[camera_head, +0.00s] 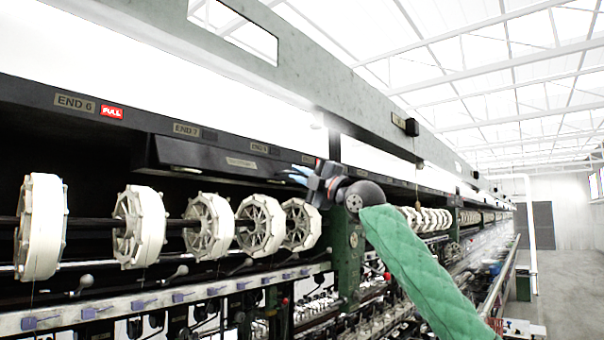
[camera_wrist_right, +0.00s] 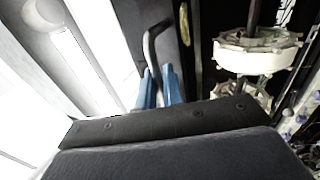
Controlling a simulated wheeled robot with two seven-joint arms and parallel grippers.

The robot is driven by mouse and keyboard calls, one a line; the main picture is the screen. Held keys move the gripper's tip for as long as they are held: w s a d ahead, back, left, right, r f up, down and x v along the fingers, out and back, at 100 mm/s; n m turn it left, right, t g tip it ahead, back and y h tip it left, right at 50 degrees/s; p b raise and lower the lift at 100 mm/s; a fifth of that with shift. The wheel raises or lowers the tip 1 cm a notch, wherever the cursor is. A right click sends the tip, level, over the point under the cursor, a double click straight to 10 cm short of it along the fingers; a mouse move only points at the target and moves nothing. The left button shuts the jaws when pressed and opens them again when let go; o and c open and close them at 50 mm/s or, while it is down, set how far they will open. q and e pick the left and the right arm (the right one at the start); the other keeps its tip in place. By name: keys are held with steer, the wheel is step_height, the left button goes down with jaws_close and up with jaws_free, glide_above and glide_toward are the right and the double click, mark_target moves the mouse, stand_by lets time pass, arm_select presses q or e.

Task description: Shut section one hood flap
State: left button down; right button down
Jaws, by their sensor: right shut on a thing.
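The dark hood flap (camera_head: 220,160) with a small label juts out from the machine front above the white reels, in the head view. My right gripper (camera_head: 297,175) is at the flap's right end. In the right wrist view, its blue fingers (camera_wrist_right: 158,88) are shut on a bent grey metal handle (camera_wrist_right: 152,50). My left gripper is not in view.
Several white reels (camera_head: 139,226) hang on a shaft just below the flap. A green machine post (camera_head: 348,255) stands under my right gripper. A long green beam (camera_head: 300,75) runs above. An open aisle (camera_head: 560,290) lies at the right.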

steer(key=shift+w+a+f, duration=0.4)
steer(key=shift+a+f, duration=0.15)
steer(key=shift+f, duration=0.25)
steer(key=shift+a, duration=0.1)
steer(key=shift+w+f, duration=0.1)
steer(key=shift+w+a+f, duration=0.35)
steer(key=shift+a+f, duration=0.15)
steer(key=shift+a, duration=0.1)
steer(key=c, duration=1.6)
jaws_free()
steer(key=shift+c, duration=0.2)
steer(key=shift+w+a, duration=0.15)
